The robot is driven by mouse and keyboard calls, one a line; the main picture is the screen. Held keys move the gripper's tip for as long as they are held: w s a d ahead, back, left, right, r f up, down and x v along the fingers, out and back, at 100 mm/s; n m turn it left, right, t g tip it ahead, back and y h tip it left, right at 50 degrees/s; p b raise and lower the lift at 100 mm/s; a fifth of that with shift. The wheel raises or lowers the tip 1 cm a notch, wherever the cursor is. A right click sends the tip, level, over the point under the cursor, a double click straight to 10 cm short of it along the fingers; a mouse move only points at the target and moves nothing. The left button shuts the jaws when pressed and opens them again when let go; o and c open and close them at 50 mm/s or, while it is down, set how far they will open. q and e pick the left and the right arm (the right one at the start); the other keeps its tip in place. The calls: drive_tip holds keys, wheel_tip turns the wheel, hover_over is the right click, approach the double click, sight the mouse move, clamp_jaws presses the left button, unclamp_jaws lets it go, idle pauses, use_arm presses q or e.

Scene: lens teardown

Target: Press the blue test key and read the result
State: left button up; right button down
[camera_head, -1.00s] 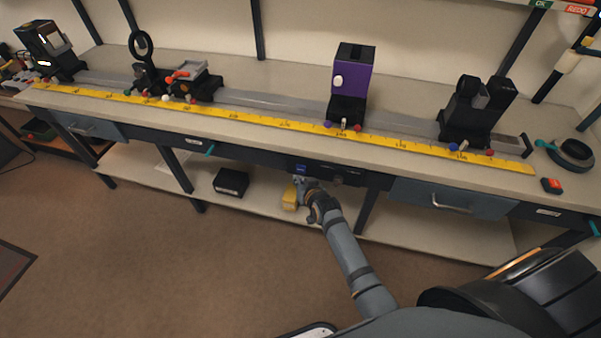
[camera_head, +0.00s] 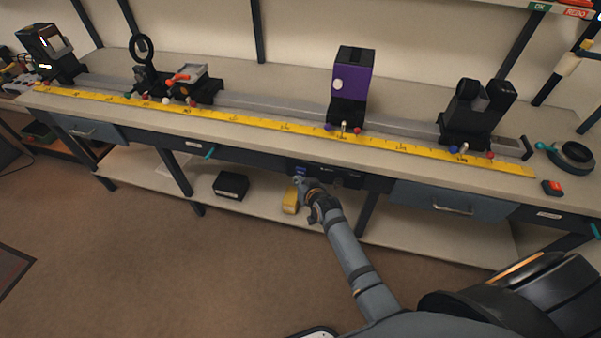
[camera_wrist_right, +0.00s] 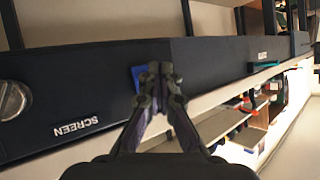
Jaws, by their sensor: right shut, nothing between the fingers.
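The blue key (camera_head: 300,169) is a small patch on the dark front panel under the bench top, left of the panel's middle. In the right wrist view the blue key (camera_wrist_right: 137,76) is partly hidden behind my fingertips. My right gripper (camera_head: 298,182) is shut and empty, its tips just below the key in the head view. In the wrist view my right gripper (camera_wrist_right: 159,72) has its tips together at the key's edge; I cannot tell whether they touch it. No readable result shows. My left gripper is out of view.
A round knob (camera_wrist_right: 14,100) sits by the word SCREEN on the panel. A yellow block (camera_head: 290,201) and a black box (camera_head: 231,185) are on the lower shelf. A yellow ruler (camera_head: 250,121) runs along the bench, with a purple unit (camera_head: 352,75) behind it.

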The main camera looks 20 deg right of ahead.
drive_tip(key=shift+w+d, duration=0.1)
idle(0.6)
drive_tip(key=shift+w+d, duration=0.15)
drive_tip(key=shift+w, duration=0.1)
drive_tip(key=shift+w+d, duration=0.2)
drive_tip(key=shift+w, duration=0.15)
idle(0.6)
drive_tip(key=shift+r, duration=0.1)
drive_tip(key=shift+s+a+p, duration=0.45)
drive_tip(key=shift+s+p, duration=0.2)
drive_tip(key=shift+s, duration=0.1)
